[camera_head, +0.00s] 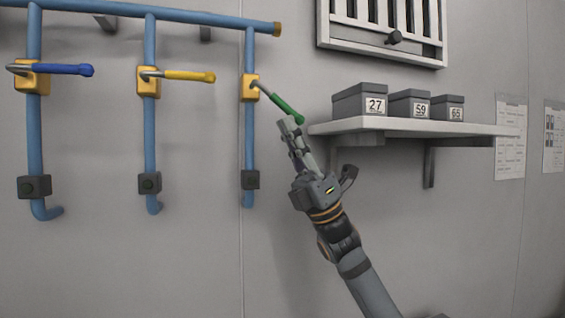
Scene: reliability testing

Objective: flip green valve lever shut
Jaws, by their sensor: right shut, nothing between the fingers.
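The green valve lever (286,107) is on the yellow valve body (250,88) of the rightmost vertical blue pipe. It slants down to the right, away from the pipe. My right gripper (290,124) is shut and empty. Its fingertips are just below the lever's free end, touching it or very close; I cannot tell which. The blue lever (62,69) and the yellow lever (185,75) on the other two pipes lie about level, pointing right. My left gripper is not in view.
A wall shelf (430,127) right of my gripper holds grey boxes marked 27 (358,101), 59 (408,103) and 65 (446,107). A vent panel (385,45) is above. Papers (510,140) hang at the right. The wall below the pipes is clear.

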